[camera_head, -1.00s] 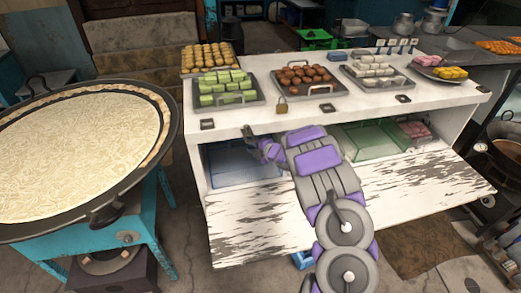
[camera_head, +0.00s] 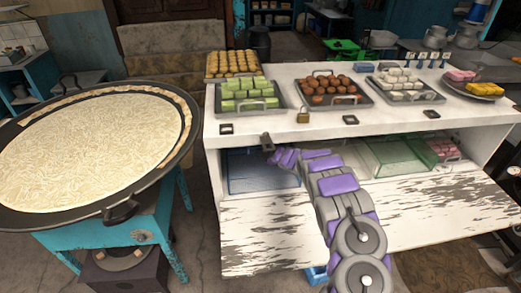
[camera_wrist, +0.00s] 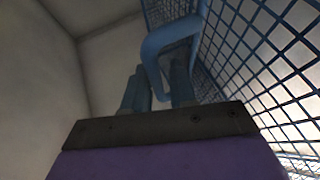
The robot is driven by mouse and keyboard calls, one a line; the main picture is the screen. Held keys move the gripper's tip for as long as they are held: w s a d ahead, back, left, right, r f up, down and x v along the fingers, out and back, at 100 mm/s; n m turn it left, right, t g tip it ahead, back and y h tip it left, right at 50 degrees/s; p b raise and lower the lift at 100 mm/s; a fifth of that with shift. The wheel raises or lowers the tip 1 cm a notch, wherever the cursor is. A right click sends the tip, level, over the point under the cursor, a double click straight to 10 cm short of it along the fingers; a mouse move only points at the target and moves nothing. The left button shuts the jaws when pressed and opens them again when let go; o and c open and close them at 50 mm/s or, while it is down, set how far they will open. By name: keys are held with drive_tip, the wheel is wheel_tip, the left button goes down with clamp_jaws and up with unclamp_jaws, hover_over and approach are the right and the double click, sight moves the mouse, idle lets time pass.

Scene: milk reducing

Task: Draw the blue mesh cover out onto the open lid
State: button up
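The blue mesh cover (camera_head: 262,178) stands inside the left part of the cabinet, behind the open lid. The open lid (camera_head: 262,232) is a worn white board hanging out from the cabinet front, with nothing resting on its left half. My gripper (camera_head: 268,145) is at the upper front of the left opening. In the wrist view, the blue mesh (camera_wrist: 265,50) rises on the right. The cover's blue handle (camera_wrist: 158,45) bends down between the two fingers of my gripper (camera_wrist: 160,92). The fingers sit close on both sides of it; their exact contact is hard to see.
A green clear cover (camera_head: 395,158) and pink blocks (camera_head: 443,149) are in the cabinet's right part. A large round pan (camera_head: 90,150) stands on the left. The lid's left half is clear.

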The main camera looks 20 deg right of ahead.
drive_tip(key=shift+d, duration=0.35)
drive_tip(key=shift+a, duration=0.6)
drive_tip(key=c, duration=0.3)
drive_tip(key=shift+a, duration=0.15)
drive_tip(key=shift+c, duration=0.7)
clamp_jaws()
